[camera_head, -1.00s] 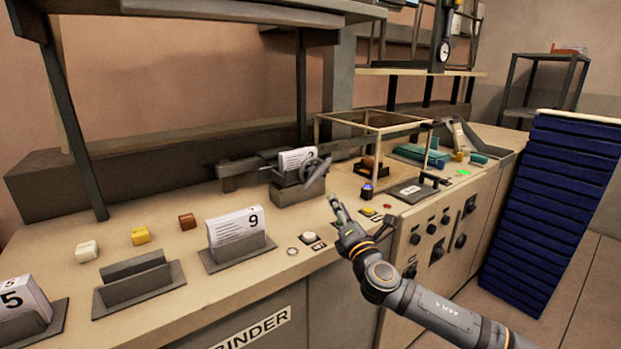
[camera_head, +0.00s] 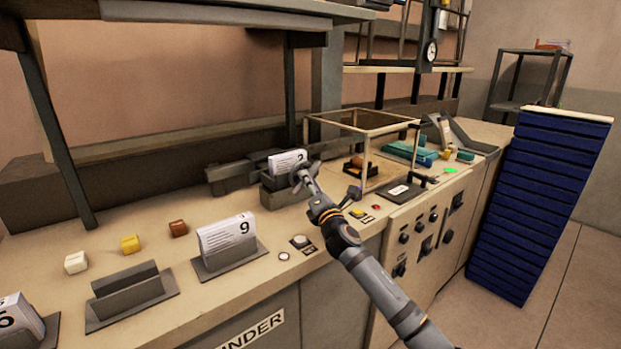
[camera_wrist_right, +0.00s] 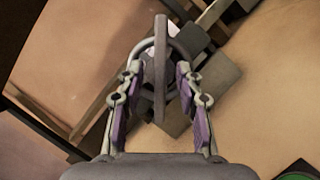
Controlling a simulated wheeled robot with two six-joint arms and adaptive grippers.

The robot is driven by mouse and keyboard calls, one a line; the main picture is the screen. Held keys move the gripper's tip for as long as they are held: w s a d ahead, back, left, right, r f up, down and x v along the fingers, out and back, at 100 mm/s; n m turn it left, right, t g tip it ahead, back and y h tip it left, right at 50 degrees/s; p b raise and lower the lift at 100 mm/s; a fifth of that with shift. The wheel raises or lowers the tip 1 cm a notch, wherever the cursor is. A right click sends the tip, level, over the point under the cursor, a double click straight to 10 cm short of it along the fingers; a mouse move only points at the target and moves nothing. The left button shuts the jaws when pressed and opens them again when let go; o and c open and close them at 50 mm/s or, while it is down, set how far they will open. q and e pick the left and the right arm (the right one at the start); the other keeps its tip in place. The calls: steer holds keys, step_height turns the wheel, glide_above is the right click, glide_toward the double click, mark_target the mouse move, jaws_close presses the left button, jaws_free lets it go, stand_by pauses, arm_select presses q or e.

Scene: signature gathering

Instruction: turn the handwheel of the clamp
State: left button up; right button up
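The clamp (camera_head: 283,197) is a grey block on the bench, with a numbered white booklet (camera_head: 287,160) standing in it. Its grey handwheel (camera_head: 297,181) faces me and is partly hidden behind my right gripper (camera_head: 308,179). In the right wrist view the handwheel (camera_wrist_right: 160,45) shows as a ring with a bar, centred in front of the fingers. My right gripper (camera_wrist_right: 157,95) is open there, its purple-padded fingers on either side of the wheel with gaps visible. I cannot tell if they touch it. My left gripper is out of view.
A numbered booklet in a holder (camera_head: 228,244) and an empty holder (camera_head: 130,290) stand to the left. A wire-frame box (camera_head: 362,130) stands right of the clamp. Buttons (camera_head: 301,241) lie along the bench front. A tall blue stack (camera_head: 535,200) stands at right.

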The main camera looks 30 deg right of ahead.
steer(key=shift+w, duration=0.2)
jaws_close()
steer(key=shift+r+m+g+y+p, duration=0.2)
steer(key=shift+m+g+p, duration=0.75)
steer(key=shift+m+p, duration=2.05)
steer(key=shift+r+m+g+y+p, duration=0.15)
steer(key=shift+m+g+p, duration=0.75)
steer(key=shift+m+p, duration=2.05)
steer(key=shift+r+m+g+y+p, duration=0.2)
steer(key=shift+m+g+p, duration=1.1)
steer(key=shift+p, duration=3.05)
steer(key=shift+f+m+t, duration=0.2)
steer(key=shift+m+t, duration=0.15)
steer(key=shift+m, duration=0.1)
jaws_free()
steer(key=shift+d, duration=0.1)
